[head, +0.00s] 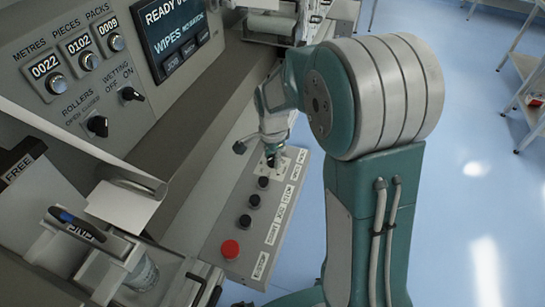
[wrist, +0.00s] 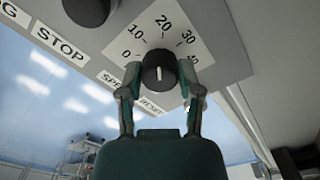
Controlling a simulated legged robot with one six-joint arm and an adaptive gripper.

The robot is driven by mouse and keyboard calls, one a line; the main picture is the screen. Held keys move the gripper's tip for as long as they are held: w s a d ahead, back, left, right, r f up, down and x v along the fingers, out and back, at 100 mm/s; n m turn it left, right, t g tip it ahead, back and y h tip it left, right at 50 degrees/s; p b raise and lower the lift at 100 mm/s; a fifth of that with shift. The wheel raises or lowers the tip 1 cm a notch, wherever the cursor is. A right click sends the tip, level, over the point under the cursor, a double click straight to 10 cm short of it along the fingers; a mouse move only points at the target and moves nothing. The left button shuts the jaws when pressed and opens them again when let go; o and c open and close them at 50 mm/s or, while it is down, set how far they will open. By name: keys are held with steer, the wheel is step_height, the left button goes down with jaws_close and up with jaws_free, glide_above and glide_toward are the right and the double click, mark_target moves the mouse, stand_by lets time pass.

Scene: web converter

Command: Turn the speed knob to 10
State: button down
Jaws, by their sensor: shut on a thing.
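The speed knob (wrist: 158,66) is a round black knob with a white line on its face, in the middle of the wrist view. Its white dial plate (wrist: 208,62) is marked 0, 10, 20, 30 and 40. The white line looks about upright in the picture, roughly toward the 20; its exact reading is unclear. My gripper (wrist: 160,76) has one finger on each side of the knob and is shut on it. In the head view my gripper (head: 272,146) reaches down to the far end of the sloped control panel (head: 232,238) and largely hides the knob.
Black buttons (head: 254,201) and a red button (head: 230,249) sit nearer on the same panel. A black button (wrist: 88,10) is close to the dial in the wrist view. The upright console (head: 160,100) stands at left; blue floor (head: 475,200) is open at right.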

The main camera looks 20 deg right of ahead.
mark_target(272, 157)
steer(key=n, duration=0.7)
steer(key=shift+w, duration=0.1)
stand_by(0.5)
steer(key=shift+c, duration=1.3)
jaws_free()
step_height(272, 157, up, 12)
steer(key=shift+f, duration=0.1)
